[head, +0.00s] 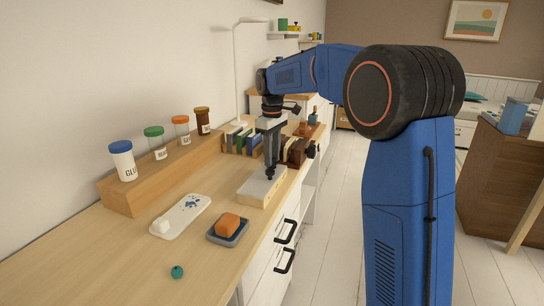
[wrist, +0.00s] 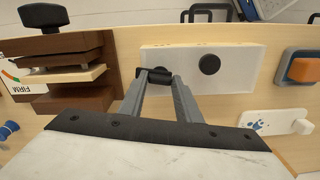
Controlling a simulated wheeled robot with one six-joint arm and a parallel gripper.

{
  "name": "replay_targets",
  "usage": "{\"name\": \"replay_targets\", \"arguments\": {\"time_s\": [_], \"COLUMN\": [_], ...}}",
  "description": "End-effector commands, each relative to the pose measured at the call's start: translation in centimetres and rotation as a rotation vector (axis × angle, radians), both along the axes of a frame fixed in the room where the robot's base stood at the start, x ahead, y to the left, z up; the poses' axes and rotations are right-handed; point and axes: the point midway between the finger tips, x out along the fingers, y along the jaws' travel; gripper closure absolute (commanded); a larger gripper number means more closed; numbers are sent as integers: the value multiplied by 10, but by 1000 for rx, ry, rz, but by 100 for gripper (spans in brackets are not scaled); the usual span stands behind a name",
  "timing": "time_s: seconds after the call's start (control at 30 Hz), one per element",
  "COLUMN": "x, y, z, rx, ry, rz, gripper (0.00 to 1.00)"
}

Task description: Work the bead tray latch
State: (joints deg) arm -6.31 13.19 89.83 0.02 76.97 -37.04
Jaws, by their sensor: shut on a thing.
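The bead tray appears to be the low pale wooden box with a light grey top (head: 255,189), near the desk's front edge. In the wrist view its pale top (wrist: 235,72) carries a round black knob (wrist: 209,64). My gripper (head: 270,172) points down over the tray's far part. In the wrist view my gripper (wrist: 156,76) has its two grey fingers closed around a small black piece (wrist: 160,70) at one end of the top, apart from the round knob. I take this piece for the latch; the fingers partly hide it.
An orange block (head: 228,225) sits in a dark blue dish (head: 226,241) in front of the tray. A white dish (head: 191,215) and a teal bead (head: 177,272) lie nearby. Labelled jars stand on a wooden riser (head: 150,189). Brown pieces (head: 297,148) stand close behind the tray.

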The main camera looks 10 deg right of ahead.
Motion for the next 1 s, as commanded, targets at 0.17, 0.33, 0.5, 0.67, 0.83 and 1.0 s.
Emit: {"name": "replay_targets", "arguments": {"time_s": [0.17,0.33,0.5,0.67,0.83,1.0], "x": [0,0,0,0,0,0], "y": [0,0,0,0,0,0], "z": [0,0,0,0,0,0], "rx": [0,0,0,0,-1,-1], "ry": [-1,-1,-1,-1,-1,-1], "rz": [100,163,193,202,202,202], "gripper": [92,92,92,92,92,58]}}
